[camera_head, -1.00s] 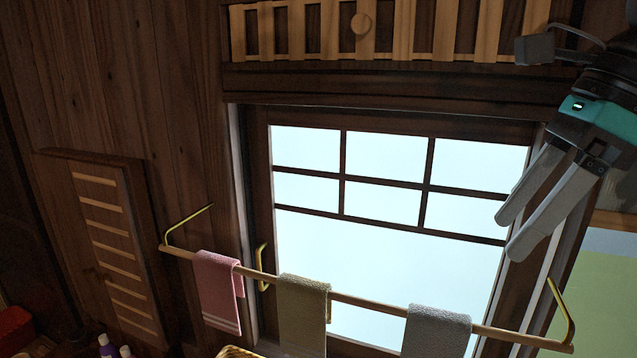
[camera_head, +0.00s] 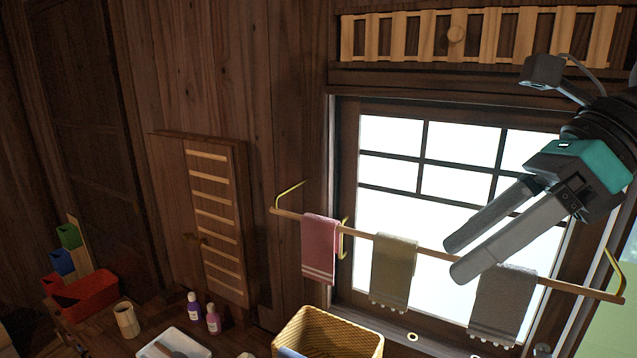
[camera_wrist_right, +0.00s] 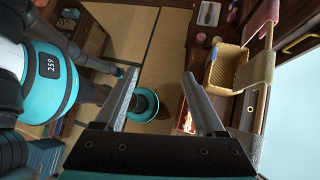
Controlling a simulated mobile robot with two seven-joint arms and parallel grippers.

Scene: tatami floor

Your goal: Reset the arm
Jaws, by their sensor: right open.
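My right gripper (camera_head: 450,258) is at the right of the head view, raised in front of the window and the towel rail. Its two grey fingers are apart, with nothing between them. The right wrist view also shows the open fingers (camera_wrist_right: 158,78), pointing over the tatami floor and my own teal and black body. My left gripper does not show in the head view.
A rail (camera_head: 435,252) with pink, olive and grey towels crosses the window (camera_head: 400,215). A wicker basket (camera_head: 358,336), a white tray (camera_head: 195,345), purple bottles (camera_head: 212,320) and a red box (camera_head: 90,292) are below. Tatami floor (camera_wrist_right: 133,30) shows in the wrist view.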

